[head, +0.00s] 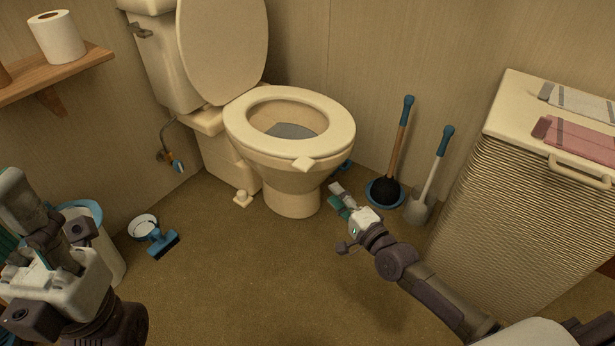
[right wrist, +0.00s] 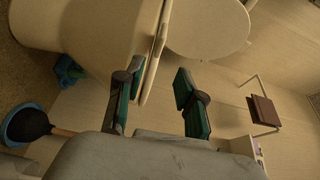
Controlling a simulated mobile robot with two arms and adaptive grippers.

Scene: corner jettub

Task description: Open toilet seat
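The cream toilet (head: 292,190) stands against the back wall with its lid (head: 222,50) raised. The ring-shaped seat (head: 338,122) lies flat on the bowl, with a small tab (head: 303,164) at its front. My right gripper (head: 340,218) is in front of the bowl, lower than the seat and right of the tab. In the right wrist view its two green-padded fingers (right wrist: 158,92) are spread, with nothing held between them; the seat's edge (right wrist: 154,60) shows beyond them. My left gripper (head: 35,235) is at the lower left, away from the toilet; its finger opening is unclear.
A plunger (head: 387,188) and a blue-handled brush (head: 422,205) stand right of the toilet. A ribbed hamper (head: 480,200) with towels is at the right. A bin (head: 112,250) and a blue scrub brush (head: 163,243) are at the left. A wooden shelf (head: 85,68) holds toilet paper.

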